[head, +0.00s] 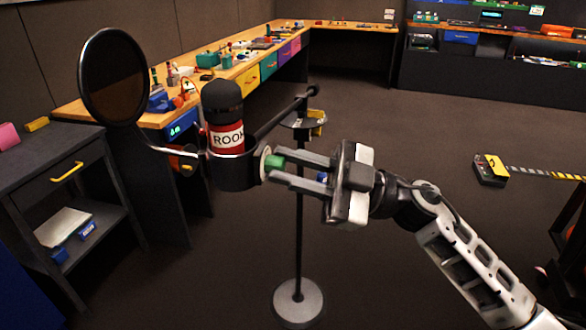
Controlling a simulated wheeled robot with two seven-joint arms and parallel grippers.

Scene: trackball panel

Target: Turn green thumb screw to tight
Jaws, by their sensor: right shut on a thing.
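The green thumb screw (275,162) sticks out from the right side of a black ring holder (234,172), with a pale disc (264,163) at its base. The holder carries a black microphone-like cylinder (223,103) with a red and white label, on a thin stand. My right gripper (282,171) comes in from the right, its two grey fingers shut on the green thumb screw. The fingers partly hide the screw. My left gripper is not in view. Whether the screw is tight or loose cannot be told.
A round dark disc (113,77) on an arm stands left of the holder. The stand's pole (299,220) drops to a round base (298,302). A dark cart (66,175) is at the left, a long workbench (345,35) behind.

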